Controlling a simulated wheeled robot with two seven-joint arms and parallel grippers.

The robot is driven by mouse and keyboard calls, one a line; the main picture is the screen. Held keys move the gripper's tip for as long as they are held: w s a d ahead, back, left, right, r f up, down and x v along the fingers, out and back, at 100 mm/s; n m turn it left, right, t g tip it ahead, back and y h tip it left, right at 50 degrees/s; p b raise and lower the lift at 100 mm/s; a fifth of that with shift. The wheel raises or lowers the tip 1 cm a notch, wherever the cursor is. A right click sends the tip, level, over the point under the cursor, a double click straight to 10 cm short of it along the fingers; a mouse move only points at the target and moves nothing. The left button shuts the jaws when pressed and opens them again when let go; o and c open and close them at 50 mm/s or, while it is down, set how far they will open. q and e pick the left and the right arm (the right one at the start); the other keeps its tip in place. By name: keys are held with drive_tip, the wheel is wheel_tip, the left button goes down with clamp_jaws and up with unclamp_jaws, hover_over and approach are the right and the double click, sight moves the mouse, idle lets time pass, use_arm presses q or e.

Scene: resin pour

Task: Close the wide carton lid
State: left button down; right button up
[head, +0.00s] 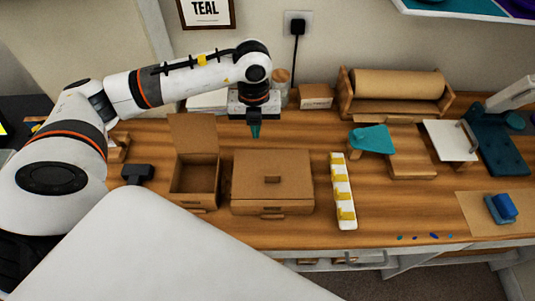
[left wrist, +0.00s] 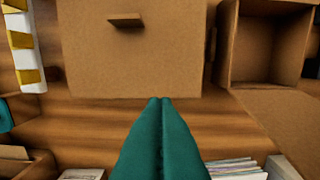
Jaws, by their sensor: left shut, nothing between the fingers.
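The wide carton (head: 272,205) stands on the wooden bench, in the middle of the head view. Its brown lid (head: 250,170) lies flat over the top, with a small tab on it. The same lid (left wrist: 150,60) fills the top of the left wrist view, with its tab near the upper edge. My left gripper (head: 255,134) is shut and empty, with teal fingers pointing down behind the carton's far edge. In the left wrist view the fingertips (left wrist: 160,100) appear right at that edge; I cannot tell whether they touch it. My right gripper is out of view.
A narrower carton (head: 193,190) stands open to the left, its lid (head: 193,133) raised. A white strip with yellow pieces (head: 344,213) lies close on the right. A paper roll (head: 395,84) and a small box (head: 315,95) stand behind.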

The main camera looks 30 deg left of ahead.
use_arm(q)
wheel_tip(320, 180, up, 9)
drive_tip(key=p, duration=0.5)
drive_tip(key=shift+p, duration=0.3)
idle(1.6)
